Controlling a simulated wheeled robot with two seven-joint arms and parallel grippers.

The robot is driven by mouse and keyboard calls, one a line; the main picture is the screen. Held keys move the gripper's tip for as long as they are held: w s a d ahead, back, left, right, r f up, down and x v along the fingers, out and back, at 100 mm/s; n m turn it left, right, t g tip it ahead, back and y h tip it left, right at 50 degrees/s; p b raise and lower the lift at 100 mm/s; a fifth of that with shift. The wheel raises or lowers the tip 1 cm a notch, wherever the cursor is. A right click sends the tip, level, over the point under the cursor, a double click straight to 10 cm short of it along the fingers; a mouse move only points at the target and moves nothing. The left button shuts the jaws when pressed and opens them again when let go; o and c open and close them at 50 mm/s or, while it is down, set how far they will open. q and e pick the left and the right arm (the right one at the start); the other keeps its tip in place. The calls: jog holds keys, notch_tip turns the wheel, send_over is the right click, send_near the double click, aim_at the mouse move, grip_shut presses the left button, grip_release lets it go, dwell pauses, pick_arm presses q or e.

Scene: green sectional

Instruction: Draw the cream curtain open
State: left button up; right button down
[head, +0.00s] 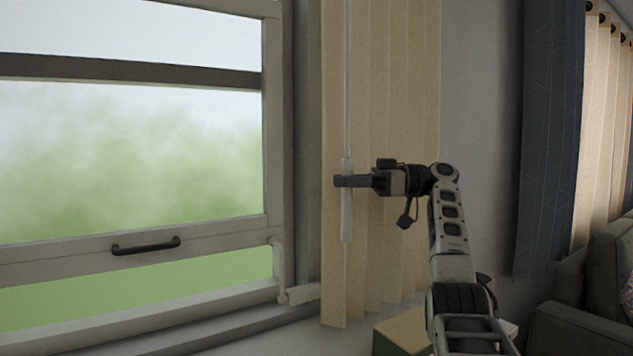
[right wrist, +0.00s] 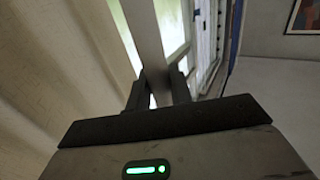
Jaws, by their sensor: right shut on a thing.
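The cream curtain (head: 393,90) hangs in vertical folds at the right side of the window, bunched to the right of the frame. A white wand (head: 346,215) hangs from above along its left part. My right gripper (head: 342,181) is shut on the wand at its thicker lower handle. In the right wrist view the wand (right wrist: 145,35) runs up from between the two fingers (right wrist: 158,92), with the cream curtain (right wrist: 45,70) close on the left. My left gripper is not in view.
The window (head: 130,150) stands uncovered at the left, with a dark handle (head: 146,247) on its lower rail. A low box-like piece (head: 400,335) stands below the curtain. A dark blue curtain (head: 548,130) and a green sofa (head: 590,300) are at the right.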

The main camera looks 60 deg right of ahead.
jog(key=shift+s+d+r, duration=0.1)
jog(key=shift+s+d, duration=0.25)
jog(key=shift+d, duration=0.2)
jog(key=c, duration=1.6)
grip_release()
jog(key=shift+d, duration=0.1)
jog(key=shift+s, duration=0.1)
